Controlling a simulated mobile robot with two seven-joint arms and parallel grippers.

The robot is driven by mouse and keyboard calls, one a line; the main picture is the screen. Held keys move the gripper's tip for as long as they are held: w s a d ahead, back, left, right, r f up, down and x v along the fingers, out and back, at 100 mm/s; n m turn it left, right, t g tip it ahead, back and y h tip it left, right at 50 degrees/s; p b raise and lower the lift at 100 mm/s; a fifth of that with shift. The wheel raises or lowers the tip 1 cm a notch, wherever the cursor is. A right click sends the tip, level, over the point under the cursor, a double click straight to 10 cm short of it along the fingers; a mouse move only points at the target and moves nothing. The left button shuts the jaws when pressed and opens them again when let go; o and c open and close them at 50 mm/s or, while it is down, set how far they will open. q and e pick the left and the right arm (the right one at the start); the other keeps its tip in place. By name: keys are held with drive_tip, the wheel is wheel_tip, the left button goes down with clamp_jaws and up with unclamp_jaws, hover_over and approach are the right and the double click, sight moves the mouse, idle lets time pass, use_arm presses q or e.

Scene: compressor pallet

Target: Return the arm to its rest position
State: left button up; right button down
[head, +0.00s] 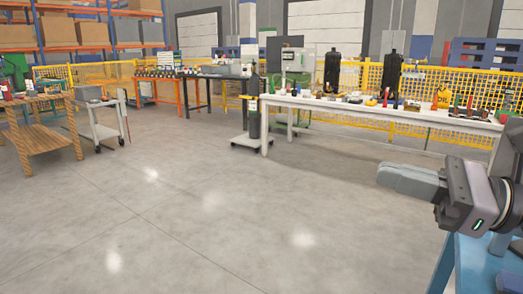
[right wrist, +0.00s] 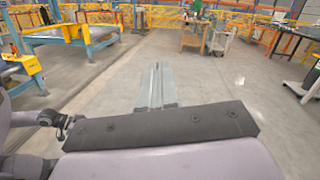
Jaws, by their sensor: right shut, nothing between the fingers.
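My right gripper (head: 382,174) comes in from the right edge of the head view. It points left over bare floor, its fingers together and empty. In the right wrist view its fingers (right wrist: 157,66) lie side by side, pointing away over the grey floor. Parts of my own arm show at the lower left of that view. My left gripper is not seen in the head view. No object touches the right gripper.
A blue table (head: 468,262) stands below the right arm at the lower right. A long white table (head: 345,104) with small parts and two black cylinders stands behind. A wooden table (head: 45,137) and a grey cart (head: 104,131) are at the left. The middle floor is clear.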

wheel_tip(320, 180, down, 29)
drive_tip(key=n+t+h, duration=0.7)
drive_tip(key=n+h, duration=0.5)
drive_tip(key=n, duration=2.2)
drive_tip(key=s+a+f+m+g+h+p, duration=0.1)
drive_tip(key=s+a+f+m+g, duration=0.2)
drive_tip(key=s+f+m, duration=0.3)
drive_tip(key=s+a+f+m+g, duration=0.25)
drive_tip(key=s+f+m, duration=0.2)
drive_tip(key=f, duration=0.25)
use_arm(q)
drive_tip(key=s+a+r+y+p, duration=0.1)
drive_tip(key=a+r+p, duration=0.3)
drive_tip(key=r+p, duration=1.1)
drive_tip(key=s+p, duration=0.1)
drive_tip(key=p, duration=0.4)
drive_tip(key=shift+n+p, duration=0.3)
drive_tip(key=shift+p, duration=0.1)
use_arm(e)
drive_tip(key=s+d+r+h, duration=0.1)
drive_tip(key=d+r, duration=0.3)
drive_tip(key=r, duration=1)
drive_tip(key=shift+s+d+r+g, duration=0.2)
drive_tip(key=shift+s+g, duration=0.15)
drive_tip(key=shift+s, duration=0.35)
